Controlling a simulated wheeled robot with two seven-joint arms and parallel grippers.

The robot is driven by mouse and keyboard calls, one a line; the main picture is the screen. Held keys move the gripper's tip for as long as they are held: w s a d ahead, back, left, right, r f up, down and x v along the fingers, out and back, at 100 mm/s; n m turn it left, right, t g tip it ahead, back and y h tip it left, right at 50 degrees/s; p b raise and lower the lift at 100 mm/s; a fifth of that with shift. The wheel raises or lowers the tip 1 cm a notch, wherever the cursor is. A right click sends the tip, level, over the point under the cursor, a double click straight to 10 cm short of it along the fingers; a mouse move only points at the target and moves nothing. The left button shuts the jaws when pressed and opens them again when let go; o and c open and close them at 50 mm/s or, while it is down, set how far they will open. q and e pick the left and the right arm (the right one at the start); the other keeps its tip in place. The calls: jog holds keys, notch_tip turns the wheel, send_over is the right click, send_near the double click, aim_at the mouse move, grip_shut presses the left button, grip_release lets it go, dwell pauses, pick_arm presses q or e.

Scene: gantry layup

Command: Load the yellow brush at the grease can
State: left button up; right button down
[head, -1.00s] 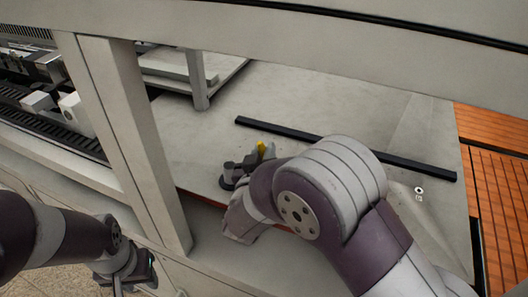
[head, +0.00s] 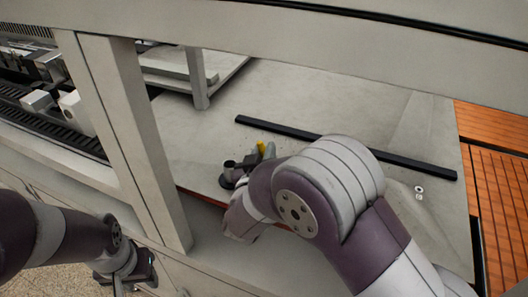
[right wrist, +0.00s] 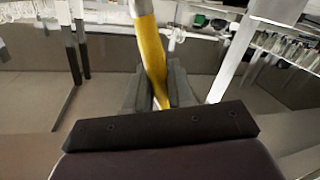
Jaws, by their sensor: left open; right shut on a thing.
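The yellow brush (head: 261,147) shows as a small yellow piece at my right gripper (head: 246,166), over the grey table. In the right wrist view its yellow handle (right wrist: 152,55) stands slightly tilted between the two dark fingers of my right gripper (right wrist: 153,90), which are shut on it. The handle's pale upper end is cut off by the picture's top edge. A small dark round thing (head: 228,171) sits beside the right gripper; I cannot tell whether it is the grease can. My left gripper (head: 128,278) is open and empty at the lower left, outside the table.
A grey gantry post (head: 135,140) stands between my two grippers, and a beam (head: 330,45) crosses above. A long black bar (head: 345,147) lies on the grey table (head: 300,95). The table's middle is mostly clear.

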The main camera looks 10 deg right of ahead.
jog(key=shift+f, duration=0.1)
notch_tip(320, 180, up, 7)
jog(key=p, duration=0.6)
dwell(0.4)
